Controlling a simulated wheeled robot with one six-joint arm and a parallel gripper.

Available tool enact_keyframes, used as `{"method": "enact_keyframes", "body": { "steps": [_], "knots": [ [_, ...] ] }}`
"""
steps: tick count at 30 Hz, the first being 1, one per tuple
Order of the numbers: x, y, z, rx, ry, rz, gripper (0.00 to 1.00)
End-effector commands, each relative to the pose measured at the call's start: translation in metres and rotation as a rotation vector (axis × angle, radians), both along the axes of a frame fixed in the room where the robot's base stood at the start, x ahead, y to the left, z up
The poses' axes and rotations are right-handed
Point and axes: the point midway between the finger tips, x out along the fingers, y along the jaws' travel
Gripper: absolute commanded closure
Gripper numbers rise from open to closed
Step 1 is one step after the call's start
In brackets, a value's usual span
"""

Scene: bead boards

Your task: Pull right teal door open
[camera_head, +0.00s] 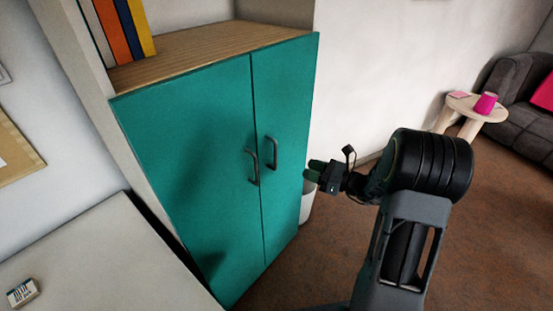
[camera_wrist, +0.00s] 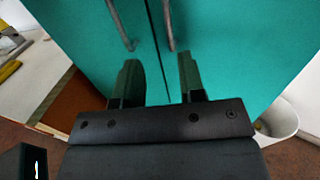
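The right teal door (camera_head: 289,100) of the cabinet appears shut, flush beside the left teal door (camera_head: 190,150). Its dark curved handle (camera_head: 272,153) is near the seam, next to the left door's handle (camera_head: 252,167). My gripper (camera_head: 311,171) is to the right of the right handle and apart from it. In the wrist view my gripper (camera_wrist: 159,75) is open, with nothing between its fingers. The right door's handle (camera_wrist: 168,25) shows beyond the fingertips, and the left door's handle (camera_wrist: 120,25) is further left. The right door (camera_wrist: 240,45) fills the upper right.
A white bin (camera_head: 307,203) stands on the floor beside the cabinet's right side. A pale desk (camera_head: 110,260) is at the left front. Books (camera_head: 120,30) stand on the wooden shelf above the doors. The brown floor (camera_head: 320,260) before the right door looks clear.

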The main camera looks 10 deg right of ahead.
Motion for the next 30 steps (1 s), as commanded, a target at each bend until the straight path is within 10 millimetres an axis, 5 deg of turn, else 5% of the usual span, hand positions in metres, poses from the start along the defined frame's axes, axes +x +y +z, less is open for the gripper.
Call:
{"method": "enact_keyframes", "body": {
  "steps": [21,30],
  "knots": [
    [0.070,0.088,-0.003,-0.013,0.006,-0.035,0.63],
    [0.083,0.104,-0.004,-0.013,0.006,-0.037,0.63]
  ]
}}
